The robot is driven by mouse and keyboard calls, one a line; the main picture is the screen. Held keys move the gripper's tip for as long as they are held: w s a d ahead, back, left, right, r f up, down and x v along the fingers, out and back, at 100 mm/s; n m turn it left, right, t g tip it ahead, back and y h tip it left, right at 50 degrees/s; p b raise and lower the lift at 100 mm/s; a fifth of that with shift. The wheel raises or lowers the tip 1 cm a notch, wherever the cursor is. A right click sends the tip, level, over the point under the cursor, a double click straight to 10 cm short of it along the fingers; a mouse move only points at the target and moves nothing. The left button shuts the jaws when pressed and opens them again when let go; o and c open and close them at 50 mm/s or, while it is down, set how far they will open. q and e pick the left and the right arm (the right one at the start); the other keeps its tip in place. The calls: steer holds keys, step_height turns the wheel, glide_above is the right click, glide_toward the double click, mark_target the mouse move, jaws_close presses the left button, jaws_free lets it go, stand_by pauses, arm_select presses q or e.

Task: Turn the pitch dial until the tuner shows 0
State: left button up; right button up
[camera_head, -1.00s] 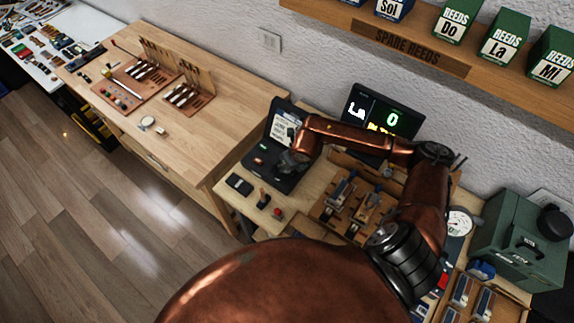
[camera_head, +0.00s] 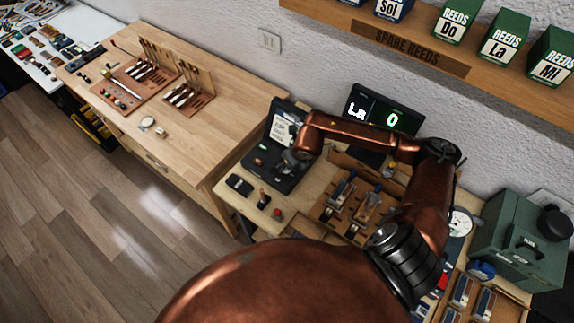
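The tuner screen (camera_head: 391,120) stands against the wall and shows "La" with a green 0. My copper forearm crosses in front of its lower part and hides some of it. A black open case (camera_head: 270,176) with a pale label in its lid sits on the bench left of the screen. My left gripper (camera_head: 287,160) is over this case, small and dark against it. I cannot make out its fingers or whether it is shut on anything. The pitch dial cannot be made out; the gripper and wrist cover part of the case. My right gripper is not in view.
Wooden fixtures (camera_head: 350,205) stand right of the case, partly behind my arm. A small black box (camera_head: 239,185) and a red button (camera_head: 277,214) lie at the bench's front. A green metal box (camera_head: 515,240) stands at right. A reed shelf (camera_head: 440,50) runs above.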

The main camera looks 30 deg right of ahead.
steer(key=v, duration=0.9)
